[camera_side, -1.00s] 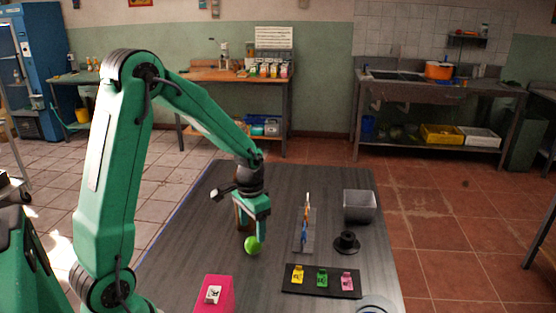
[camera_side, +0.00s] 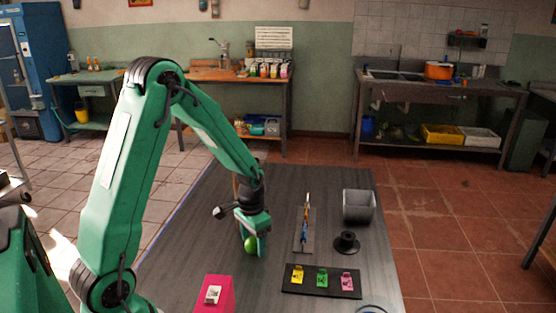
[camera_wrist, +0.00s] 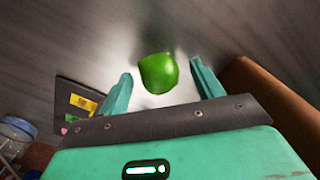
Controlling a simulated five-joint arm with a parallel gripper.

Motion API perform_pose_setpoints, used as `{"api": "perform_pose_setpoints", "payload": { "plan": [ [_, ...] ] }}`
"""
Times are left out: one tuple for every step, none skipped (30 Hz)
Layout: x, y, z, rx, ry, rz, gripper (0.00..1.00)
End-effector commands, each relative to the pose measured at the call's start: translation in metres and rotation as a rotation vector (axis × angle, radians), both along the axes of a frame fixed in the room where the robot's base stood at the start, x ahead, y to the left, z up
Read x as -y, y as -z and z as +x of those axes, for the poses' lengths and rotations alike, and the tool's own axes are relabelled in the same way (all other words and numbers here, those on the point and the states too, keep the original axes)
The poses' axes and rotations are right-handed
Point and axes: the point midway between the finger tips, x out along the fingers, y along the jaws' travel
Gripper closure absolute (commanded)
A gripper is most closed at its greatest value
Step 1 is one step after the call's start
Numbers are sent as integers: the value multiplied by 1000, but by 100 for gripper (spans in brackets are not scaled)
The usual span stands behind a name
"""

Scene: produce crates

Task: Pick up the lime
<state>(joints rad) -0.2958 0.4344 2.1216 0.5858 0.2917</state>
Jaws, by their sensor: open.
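The lime (camera_side: 250,245) is a small bright green fruit on the dark table, partly hidden by a finger in the side view. In the wrist view the lime (camera_wrist: 158,73) lies just beyond the fingertips, between the lines of the two fingers. My gripper (camera_side: 254,240) is low over the table at the lime, pointing down. In the wrist view my gripper (camera_wrist: 158,86) is open, with a green finger on each side and a gap between them. I cannot tell whether a finger touches the lime.
A brown upright object (camera_wrist: 262,90) stands close to the right finger in the wrist view. A black strip (camera_side: 321,281) with coloured tags, a pink block (camera_side: 214,294), a black spool (camera_side: 346,243), a grey bin (camera_side: 359,206) and a rack (camera_side: 305,232) stand around the table.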

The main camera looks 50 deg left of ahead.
Motion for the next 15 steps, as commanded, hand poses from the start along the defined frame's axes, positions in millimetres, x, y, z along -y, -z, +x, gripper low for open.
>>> {"api": "perform_pose_setpoints", "payload": {
  "plan": [
    [0, 0, 0, 0, 0, 0, 34],
    [0, 0, 0, 0, 0, 0, 34],
    [0, 0, 0, 0, 0, 0, 34],
    [0, 0, 0, 0, 0, 0, 34],
    [0, 0, 0, 0, 0, 0, 40],
    [0, 0, 0, 0, 0, 0, 48],
    [0, 0, 0, 0, 0, 0, 53],
    [0, 0, 0, 0, 0, 0, 59],
    [0, 0, 0, 0, 0, 0, 67],
    [0, 0, 0, 0, 0, 0, 73],
    [0, 0, 0, 0, 0, 0, 79],
    [0, 0, 0, 0, 0, 0, 83],
    [0, 0, 0, 1, 0, 0, 83],
    [0, 0, 0, 1, 0, 0, 83],
    [0, 0, 0, 1, 0, 0, 83]
  ]
}}
